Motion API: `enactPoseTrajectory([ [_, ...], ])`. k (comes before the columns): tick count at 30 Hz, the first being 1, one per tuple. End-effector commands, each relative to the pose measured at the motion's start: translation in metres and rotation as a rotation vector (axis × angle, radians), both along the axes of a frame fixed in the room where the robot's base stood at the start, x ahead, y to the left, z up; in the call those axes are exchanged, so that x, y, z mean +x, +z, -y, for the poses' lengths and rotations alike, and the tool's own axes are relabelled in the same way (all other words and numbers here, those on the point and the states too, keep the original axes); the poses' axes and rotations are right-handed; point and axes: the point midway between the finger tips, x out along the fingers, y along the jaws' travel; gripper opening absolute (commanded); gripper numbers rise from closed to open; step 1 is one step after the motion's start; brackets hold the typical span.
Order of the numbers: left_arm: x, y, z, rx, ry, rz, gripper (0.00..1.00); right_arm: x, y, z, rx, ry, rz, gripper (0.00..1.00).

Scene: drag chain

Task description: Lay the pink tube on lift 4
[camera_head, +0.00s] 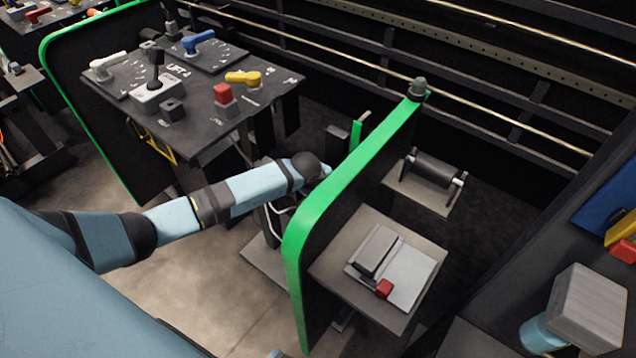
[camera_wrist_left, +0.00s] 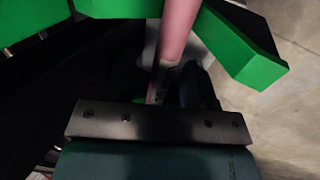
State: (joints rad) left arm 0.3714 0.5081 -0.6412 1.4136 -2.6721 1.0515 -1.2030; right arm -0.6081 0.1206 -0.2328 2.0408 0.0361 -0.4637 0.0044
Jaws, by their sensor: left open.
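The pink tube (camera_wrist_left: 178,28) shows in the left wrist view, running down from the top edge toward my left gripper (camera_wrist_left: 178,88). A pale, marked section is at its near end. Green parts (camera_wrist_left: 243,52) stand on both sides of it; I cannot tell whether it rests on them. My left gripper is open, close to the tube. In the head view my left arm reaches to the green-edged partition (camera_head: 340,190), which hides the gripper and tube. A black panel (camera_head: 205,117) labelled LIFT 4 stands beyond the arm.
The panel carries a red button (camera_head: 223,94), a yellow handle (camera_head: 243,78), a blue handle (camera_head: 198,41) and a white handle (camera_head: 108,65). Right of the partition are a box with a red button (camera_head: 384,288) and a black roller (camera_head: 437,169). Rails run along the back.

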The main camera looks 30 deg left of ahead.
Motion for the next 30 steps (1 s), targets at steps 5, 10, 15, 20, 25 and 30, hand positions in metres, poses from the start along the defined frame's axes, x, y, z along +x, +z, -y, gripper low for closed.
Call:
enactPoseTrajectory([
  [5, -0.012, 0.028, -0.003, 0.002, -0.002, 0.003, 0.50, 0.000, 0.003, 0.001, -0.004, 0.003, 0.002, 0.00],
  [10, -0.029, 0.065, -0.005, 0.003, -0.002, 0.003, 0.50, -0.001, 0.004, 0.001, -0.007, 0.005, 0.004, 0.00],
  [15, -0.044, 0.096, -0.006, 0.001, -0.001, 0.003, 0.50, -0.001, 0.004, 0.001, -0.007, 0.006, 0.004, 0.00],
  [20, -0.052, 0.114, -0.007, 0.000, -0.001, 0.001, 0.50, 0.000, 0.004, 0.001, -0.007, 0.006, 0.004, 0.00],
  [25, -0.056, 0.120, -0.008, 0.000, 0.000, 0.001, 0.50, 0.000, 0.004, 0.001, -0.007, 0.006, 0.005, 0.00],
  [30, -0.056, 0.121, -0.008, 0.000, 0.000, 0.001, 0.50, 0.001, 0.004, 0.001, -0.007, 0.005, 0.006, 0.00],
])
